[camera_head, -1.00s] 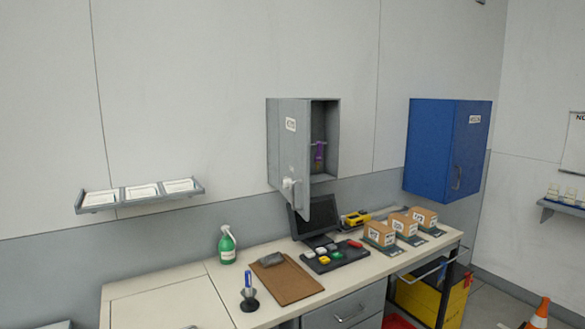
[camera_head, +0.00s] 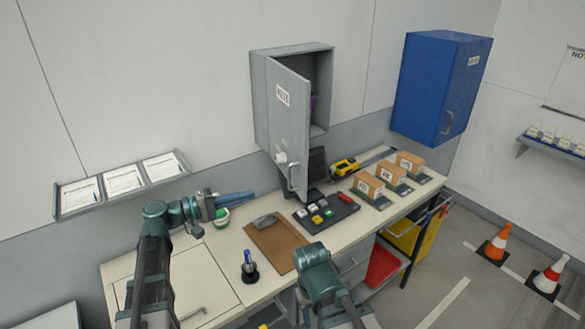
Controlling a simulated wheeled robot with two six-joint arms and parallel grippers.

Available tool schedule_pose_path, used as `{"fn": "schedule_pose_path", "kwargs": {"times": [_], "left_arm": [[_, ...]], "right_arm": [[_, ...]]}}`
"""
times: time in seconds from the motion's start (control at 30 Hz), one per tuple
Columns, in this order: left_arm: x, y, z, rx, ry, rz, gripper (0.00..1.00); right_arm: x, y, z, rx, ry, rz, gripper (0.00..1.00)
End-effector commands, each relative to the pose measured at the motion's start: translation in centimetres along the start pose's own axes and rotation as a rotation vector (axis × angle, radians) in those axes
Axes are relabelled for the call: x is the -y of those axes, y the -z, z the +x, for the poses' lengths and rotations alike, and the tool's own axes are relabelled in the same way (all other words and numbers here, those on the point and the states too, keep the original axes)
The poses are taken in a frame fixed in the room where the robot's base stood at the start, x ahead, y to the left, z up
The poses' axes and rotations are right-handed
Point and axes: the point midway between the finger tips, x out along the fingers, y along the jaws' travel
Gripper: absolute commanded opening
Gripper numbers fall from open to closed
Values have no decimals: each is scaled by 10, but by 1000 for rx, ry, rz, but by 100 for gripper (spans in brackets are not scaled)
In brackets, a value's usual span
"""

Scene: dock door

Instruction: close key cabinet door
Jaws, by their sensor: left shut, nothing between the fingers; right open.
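The grey key cabinet (camera_head: 322,60) hangs on the wall at the centre. Its door (camera_head: 288,120) is hinged on the left and stands open, swung out toward me. The door has a label, a white knob-like part and a pull handle (camera_head: 291,178) near its lower free edge. Part of the inside shows with something purple in it. My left gripper (camera_head: 236,198) is shut and empty, left of and below the door, apart from it, in front of the spray bottle. Of my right arm only links show at the bottom centre; its gripper is not in view.
A green spray bottle (camera_head: 221,218) is partly hidden by my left gripper. The bench holds a clipboard (camera_head: 275,247), a pen stand (camera_head: 249,270), a monitor (camera_head: 317,168) under the door and several boxes (camera_head: 368,186). A blue cabinet (camera_head: 436,88) hangs to the right.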

Motion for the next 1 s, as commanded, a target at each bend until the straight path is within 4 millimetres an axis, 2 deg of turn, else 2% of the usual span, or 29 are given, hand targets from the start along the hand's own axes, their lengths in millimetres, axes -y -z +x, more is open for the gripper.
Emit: {"fn": "schedule_pose_path", "kwargs": {"times": [0.13, 0.27, 0.37, 0.7, 1.0], "left_arm": [[-2, 2, -1, -4, -9, -1, 0], [-2, 1, 8, -2, -8, -1, 0], [-2, 1, 23, 0, -8, -1, 0], [-2, 1, 93, 1, -7, -1, 0], [-2, 2, 132, -2, -7, -1, 0]], "right_arm": [[0, 0, 0, 0, 0, 0, 50], [0, 0, 0, 0, 0, 0, 50], [0, 0, 0, 0, 0, 0, 50], [0, 0, 0, 0, 0, 0, 50], [0, 0, 0, 0, 0, 0, 50]]}}
